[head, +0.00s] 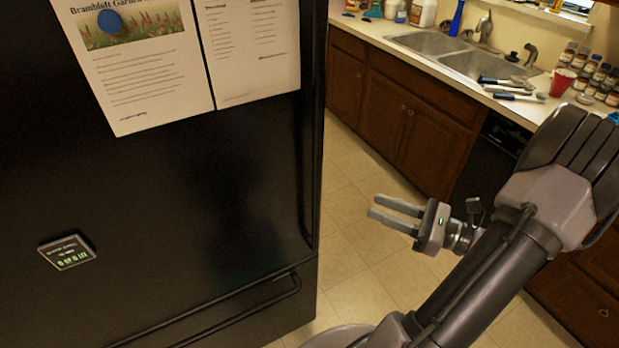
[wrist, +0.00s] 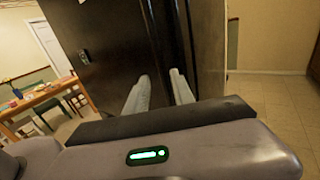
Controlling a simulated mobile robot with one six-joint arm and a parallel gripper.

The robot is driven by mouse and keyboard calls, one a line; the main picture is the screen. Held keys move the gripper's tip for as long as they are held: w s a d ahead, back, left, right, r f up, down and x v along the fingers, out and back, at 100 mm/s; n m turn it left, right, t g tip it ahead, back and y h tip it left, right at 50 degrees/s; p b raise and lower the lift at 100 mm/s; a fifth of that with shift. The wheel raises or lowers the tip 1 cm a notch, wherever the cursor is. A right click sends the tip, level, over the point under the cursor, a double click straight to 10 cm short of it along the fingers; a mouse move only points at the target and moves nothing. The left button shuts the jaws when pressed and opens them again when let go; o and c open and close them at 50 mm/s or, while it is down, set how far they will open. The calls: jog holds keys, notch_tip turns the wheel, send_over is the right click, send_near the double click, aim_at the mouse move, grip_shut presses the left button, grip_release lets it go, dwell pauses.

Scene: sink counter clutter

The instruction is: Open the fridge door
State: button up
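The black fridge door (head: 190,190) fills the left of the head view and looks shut. Papers hang on its upper part. A bar handle (head: 240,315) runs across the lower front, and I cannot clearly make out a handle on the upper door. In the wrist view the dark fridge (wrist: 105,50) stands ahead, with vertical dark edges (wrist: 182,40) beyond the fingers. My gripper (head: 373,205) is to the right of the fridge in the head view, its fingers pointing left towards it. The fingers (wrist: 160,77) are apart, with nothing between them; they appear clear of the fridge.
A counter (head: 400,40) with a sink (head: 430,41), a red cup (head: 562,82), several jars and brushes stands at the back right above brown cabinets (head: 405,130). Tiled floor (head: 350,250) lies open between fridge and cabinets. A wooden table (wrist: 35,100) shows at left in the wrist view.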

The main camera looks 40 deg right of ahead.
aim_at(317, 185)
jog(key=b+x, duration=0.3)
jog(key=x, duration=1.3)
jog(key=shift+a+f, duration=0.1)
grip_shut()
jog(key=shift+s, duration=0.1)
dwell(0.5)
